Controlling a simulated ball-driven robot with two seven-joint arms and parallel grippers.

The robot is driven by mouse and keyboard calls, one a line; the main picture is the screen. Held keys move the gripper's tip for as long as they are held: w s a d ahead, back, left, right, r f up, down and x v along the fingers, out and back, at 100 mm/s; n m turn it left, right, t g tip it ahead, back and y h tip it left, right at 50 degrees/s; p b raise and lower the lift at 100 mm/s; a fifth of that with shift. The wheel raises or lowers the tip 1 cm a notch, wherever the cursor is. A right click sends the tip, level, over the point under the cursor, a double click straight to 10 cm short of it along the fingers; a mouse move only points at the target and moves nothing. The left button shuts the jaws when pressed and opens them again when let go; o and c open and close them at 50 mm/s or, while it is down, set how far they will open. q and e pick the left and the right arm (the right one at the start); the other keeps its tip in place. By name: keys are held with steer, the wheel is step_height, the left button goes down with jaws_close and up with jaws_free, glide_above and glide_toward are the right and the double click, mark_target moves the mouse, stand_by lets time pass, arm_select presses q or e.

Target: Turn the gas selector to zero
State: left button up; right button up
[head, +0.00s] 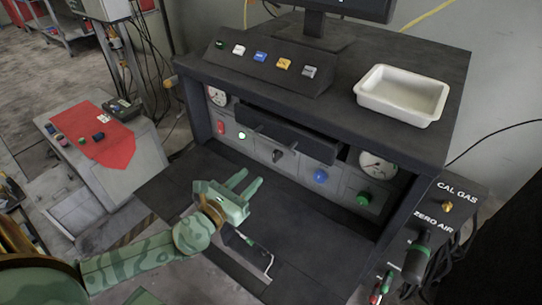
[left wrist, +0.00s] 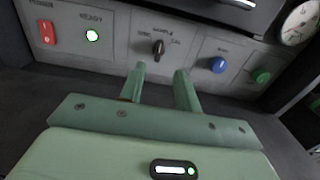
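The gas selector is a small black knob (head: 278,154) in the middle of the grey panel under the console top. In the left wrist view the knob (left wrist: 158,48) stands roughly upright, under the SAMPLE label, with one label to its left and CAL to its right; the left label is too blurred to read surely. My left gripper (head: 247,180) is open and empty, in front of and below the panel. In the left wrist view its two fingers (left wrist: 160,70) point at the panel, one on each side below the knob, apart from it. My right gripper is not in view.
A red switch (left wrist: 46,32) and a lit green READY light (left wrist: 92,35) are left of the knob. A blue button (head: 320,176), a green button (head: 363,199) and a gauge (head: 378,163) are to its right. A dark drawer-like bar (head: 290,134) overhangs the panel. A white tray (head: 402,94) sits on top.

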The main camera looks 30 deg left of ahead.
mark_target(273, 155)
arm_select(q)
steer(key=w, duration=0.3)
steer(key=w+d, duration=0.1)
steer(key=w, duration=0.6)
steer(key=shift+d, duration=0.25)
jaws_close()
